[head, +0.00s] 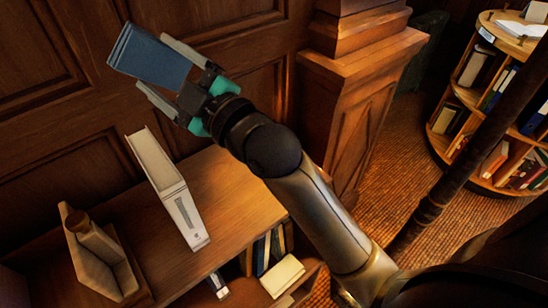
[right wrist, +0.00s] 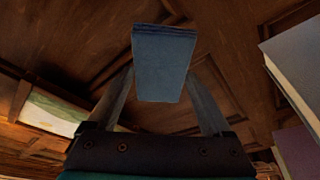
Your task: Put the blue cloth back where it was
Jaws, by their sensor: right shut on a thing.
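The blue cloth (head: 148,58) is folded into a flat block with layered edges. It is between the fingers of my right gripper (head: 168,75), which is shut on it. In the head view they are at the upper left, in front of the wood panelling and above the shelf top. The cloth also shows in the right wrist view (right wrist: 163,68), sticking out past the fingertips (right wrist: 163,92). My left gripper is not in view.
A wooden pillar (head: 350,100) stands right of the shelf, and a round bookcase (head: 470,95) is at far right.

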